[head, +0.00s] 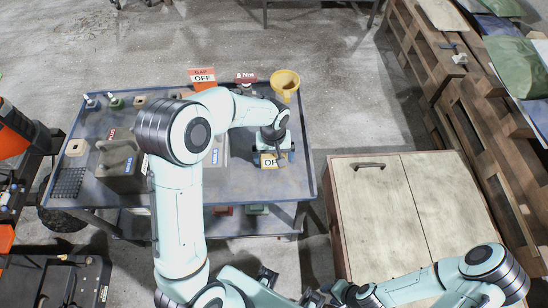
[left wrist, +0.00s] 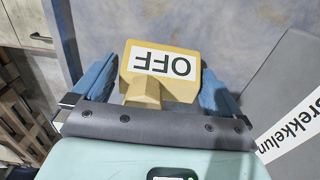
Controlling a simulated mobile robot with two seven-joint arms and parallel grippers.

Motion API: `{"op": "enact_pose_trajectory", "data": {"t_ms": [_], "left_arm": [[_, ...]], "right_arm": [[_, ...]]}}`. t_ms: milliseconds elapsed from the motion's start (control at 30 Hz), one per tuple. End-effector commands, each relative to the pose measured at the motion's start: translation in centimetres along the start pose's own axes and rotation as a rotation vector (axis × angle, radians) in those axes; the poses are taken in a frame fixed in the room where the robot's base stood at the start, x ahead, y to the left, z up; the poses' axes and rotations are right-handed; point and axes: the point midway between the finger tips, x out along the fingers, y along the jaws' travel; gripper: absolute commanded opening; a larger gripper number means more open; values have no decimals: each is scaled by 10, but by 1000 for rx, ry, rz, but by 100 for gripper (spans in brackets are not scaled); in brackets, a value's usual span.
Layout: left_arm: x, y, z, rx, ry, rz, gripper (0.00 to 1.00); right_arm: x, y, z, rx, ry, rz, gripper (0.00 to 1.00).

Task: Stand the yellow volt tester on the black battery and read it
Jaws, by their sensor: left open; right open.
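The yellow volt tester (left wrist: 148,92) lies between the two blue fingers of my left gripper (left wrist: 158,88) in the left wrist view. Its white label reads OFF, upside down there. The fingers are open, with a gap on each side of the tester. In the head view, my left gripper (head: 273,150) is over the tester (head: 270,161) near the bench's right end. A dark box (head: 122,165), which looks like the black battery, stands at the bench's left. My right gripper (head: 290,288) is low at the bottom edge, open and partly hidden, away from the bench.
A wooden cabinet (head: 385,215) stands right of the bench. Pallets (head: 470,120) line the right side.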

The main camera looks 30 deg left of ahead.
Motion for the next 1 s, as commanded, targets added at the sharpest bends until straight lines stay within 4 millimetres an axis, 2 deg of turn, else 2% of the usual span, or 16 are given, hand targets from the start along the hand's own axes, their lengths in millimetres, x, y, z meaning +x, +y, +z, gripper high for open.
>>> {"op": "enact_pose_trajectory", "data": {"t_ms": [267, 367, 400, 433, 767, 867, 1000], "left_arm": [[4, 0, 0, 0, 0, 0, 100], [4, 0, 0, 0, 0, 0, 71], [4, 0, 0, 0, 0, 0, 58], [4, 0, 0, 0, 0, 0, 54], [1, 0, 0, 0, 2, 1, 54], [-6, 0, -1, 0, 3, 2, 54], [-25, 0, -1, 0, 5, 2, 54]], "right_arm": [[0, 0, 0, 0, 0, 0, 43], [0, 0, 0, 0, 0, 0, 43], [0, 0, 0, 0, 0, 0, 43], [0, 0, 0, 0, 0, 0, 43], [0, 0, 0, 0, 0, 0, 43], [-1, 0, 0, 0, 0, 0, 43], [-2, -1, -1, 0, 1, 0, 43]]}}
